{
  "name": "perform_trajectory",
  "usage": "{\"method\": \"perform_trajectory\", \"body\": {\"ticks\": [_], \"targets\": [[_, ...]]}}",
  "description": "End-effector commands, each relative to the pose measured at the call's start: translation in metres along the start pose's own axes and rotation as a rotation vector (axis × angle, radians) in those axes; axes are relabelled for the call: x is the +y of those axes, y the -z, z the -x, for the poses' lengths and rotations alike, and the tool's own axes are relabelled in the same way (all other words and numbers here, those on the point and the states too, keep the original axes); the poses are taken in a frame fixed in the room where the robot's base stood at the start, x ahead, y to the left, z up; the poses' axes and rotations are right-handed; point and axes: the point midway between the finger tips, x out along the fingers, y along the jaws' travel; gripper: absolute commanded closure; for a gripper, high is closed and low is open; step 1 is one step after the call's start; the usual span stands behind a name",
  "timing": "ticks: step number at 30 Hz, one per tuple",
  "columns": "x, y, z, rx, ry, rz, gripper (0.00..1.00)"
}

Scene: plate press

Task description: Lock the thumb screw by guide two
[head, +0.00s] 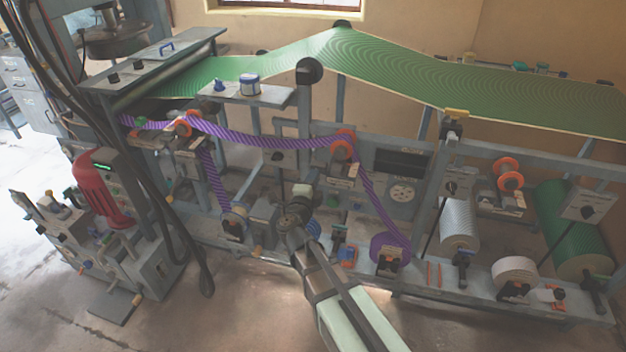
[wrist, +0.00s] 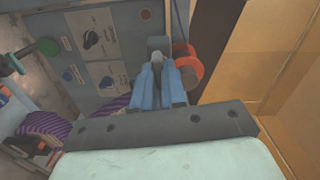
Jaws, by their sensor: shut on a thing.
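In the wrist view my gripper (wrist: 163,72) has its two blue fingers close together, shut on a small pale piece (wrist: 157,58) at a grey block. I take this piece for the thumb screw, but the fingers hide most of it. An orange-red flanged roller (wrist: 188,68) sits just right of the fingertips. In the head view my arm reaches up from the bottom to the machine's middle; the fingertips cannot be made out there. An orange guide roller (head: 342,143) carries the purple striped web (head: 265,138) up and right of my wrist. Guide labels are too small to read.
A panel with a black knob (wrist: 91,39) lies left of the fingers in the wrist view. A green web (head: 390,72) spans the machine's top. A red motor-like unit (head: 98,188) stands at the left. Dark cables hang beside it. The front floor is mostly clear.

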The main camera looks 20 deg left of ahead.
Motion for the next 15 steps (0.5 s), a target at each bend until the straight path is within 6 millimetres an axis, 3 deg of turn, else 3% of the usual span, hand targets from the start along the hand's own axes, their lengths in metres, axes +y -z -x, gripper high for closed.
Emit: {"method": "perform_trajectory", "body": {"ticks": [15], "targets": [[0.0001,-0.0002,-0.001,0.001,0.001,-0.137,1.0]]}}
